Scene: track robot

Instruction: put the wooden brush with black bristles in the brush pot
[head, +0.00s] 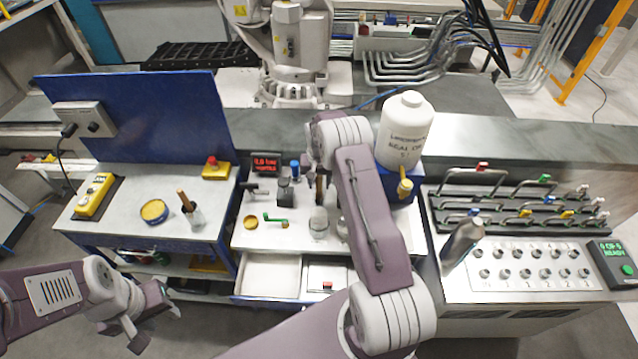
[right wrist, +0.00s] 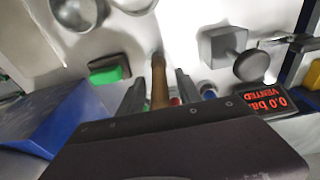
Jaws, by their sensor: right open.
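A brown wooden handle (right wrist: 158,78), which looks like the brush, stands between the fingers of my right gripper (right wrist: 160,90) in the right wrist view. The fingers are apart, with gaps beside the handle. Its bristles are hidden or too small to tell. In the head view, the brown handle (head: 319,188) shows just below my right wrist, over the middle bench. A small clear pot (head: 196,217) on the left bench has a wooden-handled tool (head: 183,200) leaning in it. My left gripper (head: 145,316) is open and empty at the lower left, in front of the left bench.
A white bottle (head: 404,130) stands on a blue block right of my right arm. A yellow round tin (head: 154,211) sits left of the pot. An open drawer (head: 268,274) juts out in front.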

